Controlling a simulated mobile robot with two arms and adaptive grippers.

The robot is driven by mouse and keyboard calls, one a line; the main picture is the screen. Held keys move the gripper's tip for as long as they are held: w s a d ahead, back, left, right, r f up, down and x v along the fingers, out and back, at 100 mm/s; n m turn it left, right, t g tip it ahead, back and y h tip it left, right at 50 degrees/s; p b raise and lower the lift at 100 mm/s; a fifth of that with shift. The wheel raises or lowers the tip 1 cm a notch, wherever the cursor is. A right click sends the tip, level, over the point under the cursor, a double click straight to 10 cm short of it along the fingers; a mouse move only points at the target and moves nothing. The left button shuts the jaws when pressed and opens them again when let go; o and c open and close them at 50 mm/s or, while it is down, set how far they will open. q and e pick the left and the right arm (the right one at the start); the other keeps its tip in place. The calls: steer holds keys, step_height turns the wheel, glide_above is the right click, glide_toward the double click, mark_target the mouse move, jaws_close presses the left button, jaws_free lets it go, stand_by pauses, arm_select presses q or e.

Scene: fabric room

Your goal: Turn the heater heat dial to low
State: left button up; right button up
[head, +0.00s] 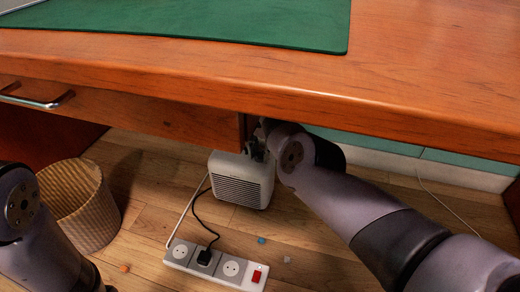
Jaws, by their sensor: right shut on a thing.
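The heater (241,190) is a small off-white box with a grey slatted front grille. It stands upright on the floor under the desk edge. My right gripper (258,151) reaches in from the right and is at the heater's top right, under the desk. It is shut on a part of the heater's top. The heat dial itself cannot be made out, as the gripper and the desk edge hide that area. My left arm shows at the lower left, but its gripper is out of view.
The wooden desk (430,60) overhangs the heater and my right gripper closely. A green mat (200,20) lies on it. A drawer handle (35,100) is at left. A wicker basket (95,215) and a power strip (215,265) with a plugged-in black cord are on the floor.

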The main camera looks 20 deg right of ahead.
mark_target(260, 153)
steer(key=m, duration=0.3)
steer(key=shift+m, duration=0.4)
steer(key=m, duration=0.4)
stand_by(0.4)
steer(key=o, duration=0.9)
step_height(260, 153, up, 8)
steer(key=shift+f, duration=0.25)
